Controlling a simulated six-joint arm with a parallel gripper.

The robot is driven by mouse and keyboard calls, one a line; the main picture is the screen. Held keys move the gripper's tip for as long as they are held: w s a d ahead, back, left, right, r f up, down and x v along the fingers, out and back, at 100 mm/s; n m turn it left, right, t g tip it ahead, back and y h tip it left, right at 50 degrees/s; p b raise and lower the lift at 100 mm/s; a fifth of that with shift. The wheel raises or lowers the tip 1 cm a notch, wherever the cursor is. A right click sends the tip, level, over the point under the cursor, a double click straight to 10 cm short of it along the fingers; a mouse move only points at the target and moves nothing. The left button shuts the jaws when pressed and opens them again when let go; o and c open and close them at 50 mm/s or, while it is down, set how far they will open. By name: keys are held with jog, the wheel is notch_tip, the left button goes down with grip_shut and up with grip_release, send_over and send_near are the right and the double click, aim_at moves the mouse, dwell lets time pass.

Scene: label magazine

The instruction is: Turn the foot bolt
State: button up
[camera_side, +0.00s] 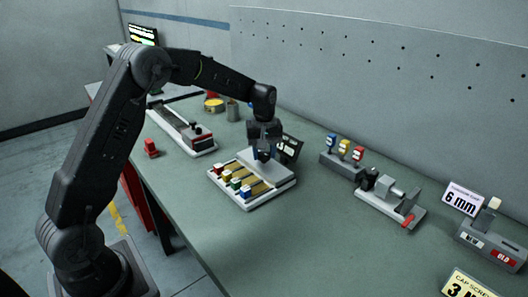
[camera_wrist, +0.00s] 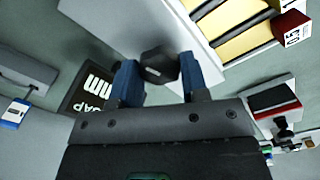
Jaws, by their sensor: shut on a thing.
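The label magazine (camera_side: 271,196) is a pale tray on the green bench, with several tan channels and coloured end blocks along its front. It also shows in the wrist view (camera_wrist: 120,22) at the top, with yellow strips in its channels. My gripper (camera_side: 264,155) points down at the magazine's back part. In the wrist view my gripper (camera_wrist: 160,78) has its two blue fingertips closed on either side of a dark six-sided head, which looks like the foot bolt (camera_wrist: 158,66). The bolt's lower part is hidden. In the side view the gripper hides the bolt.
A black sign (camera_side: 291,148) stands close behind my gripper. To the right are a rack with coloured handles (camera_side: 342,166), a grey fixture with a red handle (camera_side: 390,205) and a NEW/OLD box (camera_side: 490,243). A long pale device (camera_side: 180,130) lies left.

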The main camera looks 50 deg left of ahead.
aim_at(264, 154)
jog(key=shift+r+n, duration=0.1)
jog(key=shift+n, duration=0.5)
jog(key=o, duration=0.9)
jog(key=shift+o, duration=0.2)
notch_tip(264, 154, up, 14)
dwell(0.4)
